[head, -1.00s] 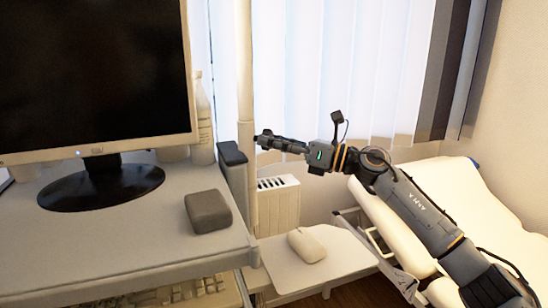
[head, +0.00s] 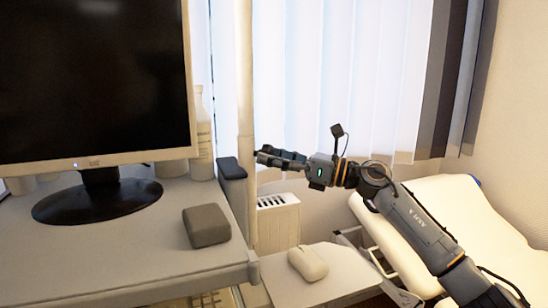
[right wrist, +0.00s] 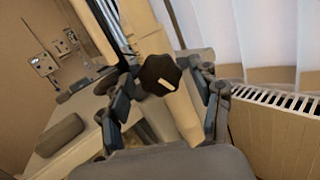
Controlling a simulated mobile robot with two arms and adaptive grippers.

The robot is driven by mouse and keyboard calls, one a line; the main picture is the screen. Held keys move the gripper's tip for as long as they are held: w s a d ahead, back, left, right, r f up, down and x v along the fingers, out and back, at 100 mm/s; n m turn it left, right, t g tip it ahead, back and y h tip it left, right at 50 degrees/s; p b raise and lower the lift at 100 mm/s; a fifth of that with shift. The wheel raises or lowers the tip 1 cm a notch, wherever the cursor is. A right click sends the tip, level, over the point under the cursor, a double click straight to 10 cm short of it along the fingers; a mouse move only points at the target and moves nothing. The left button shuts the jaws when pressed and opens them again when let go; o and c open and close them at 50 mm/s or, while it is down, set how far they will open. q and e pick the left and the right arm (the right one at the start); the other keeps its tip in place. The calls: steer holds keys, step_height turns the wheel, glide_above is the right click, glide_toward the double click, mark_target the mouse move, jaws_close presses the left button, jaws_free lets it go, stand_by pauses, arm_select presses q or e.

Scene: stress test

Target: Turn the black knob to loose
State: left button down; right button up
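The black knob (right wrist: 160,74) shows in the right wrist view. It is many-sided, with a short white mark on its face, and sits against the pale pole (right wrist: 181,112). My right gripper (right wrist: 166,95) is open, with one finger on each side of the knob and visible gaps between. In the head view my right gripper (head: 262,156) reaches leftward with its fingertips close to the upright pole (head: 246,125). I cannot make out the knob clearly there. My left gripper is not in view.
A monitor (head: 140,156) and a grey box (head: 206,226) stand on the desk at left. A white bottle (head: 202,140) stands behind. A computer mouse (head: 307,263) lies on a lower shelf. A radiator (head: 278,220) and a padded couch (head: 470,215) are nearby.

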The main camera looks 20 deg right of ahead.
steer(key=v, duration=1.2)
